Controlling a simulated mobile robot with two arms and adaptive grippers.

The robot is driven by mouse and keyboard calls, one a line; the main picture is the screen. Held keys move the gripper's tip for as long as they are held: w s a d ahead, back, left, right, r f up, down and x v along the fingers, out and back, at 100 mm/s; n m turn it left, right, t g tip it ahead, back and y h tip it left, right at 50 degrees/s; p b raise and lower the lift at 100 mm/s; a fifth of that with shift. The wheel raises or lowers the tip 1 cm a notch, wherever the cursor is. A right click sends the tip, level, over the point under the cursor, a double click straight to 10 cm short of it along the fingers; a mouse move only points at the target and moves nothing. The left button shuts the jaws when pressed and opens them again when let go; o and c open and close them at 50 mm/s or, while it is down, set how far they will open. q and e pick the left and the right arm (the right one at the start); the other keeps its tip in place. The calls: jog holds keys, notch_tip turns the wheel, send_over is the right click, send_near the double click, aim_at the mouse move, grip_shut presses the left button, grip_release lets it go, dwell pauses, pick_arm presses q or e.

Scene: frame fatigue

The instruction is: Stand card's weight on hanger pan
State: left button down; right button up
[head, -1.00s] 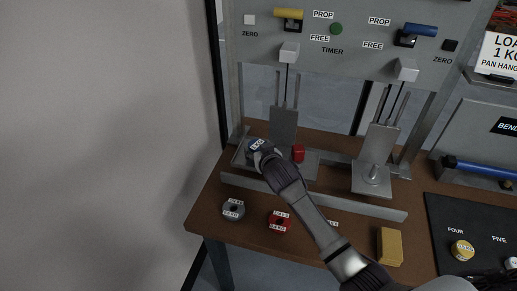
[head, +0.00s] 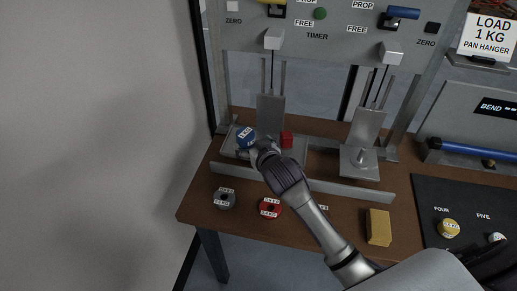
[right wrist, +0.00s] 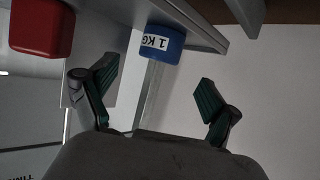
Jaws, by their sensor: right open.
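The blue 1 KG weight (head: 246,138) stands on the grey plate (head: 230,151) below the left hanger (head: 270,108). It also shows in the right wrist view (right wrist: 170,46), on a grey surface's edge. My right gripper (head: 258,147) is just to the front right of the weight. In the right wrist view my right gripper (right wrist: 155,84) has its fingers spread with nothing between them, and the weight is beyond the fingertips. The right hanger's pan (head: 348,163) carries only a short peg. The card (head: 490,32) reads LOAD 1 KG PAN HANGER. My left gripper is out of view.
A red block (head: 286,139) is close right of the weight; it also shows in the right wrist view (right wrist: 40,25). A grey weight (head: 224,199), a red weight (head: 270,208) and a yellow block (head: 378,228) are along the table's front. A low grey rail (head: 330,187) crosses behind them.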

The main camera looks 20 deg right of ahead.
jog(key=v, duration=0.5)
jog(key=shift+s, duration=0.1)
dwell(1.2)
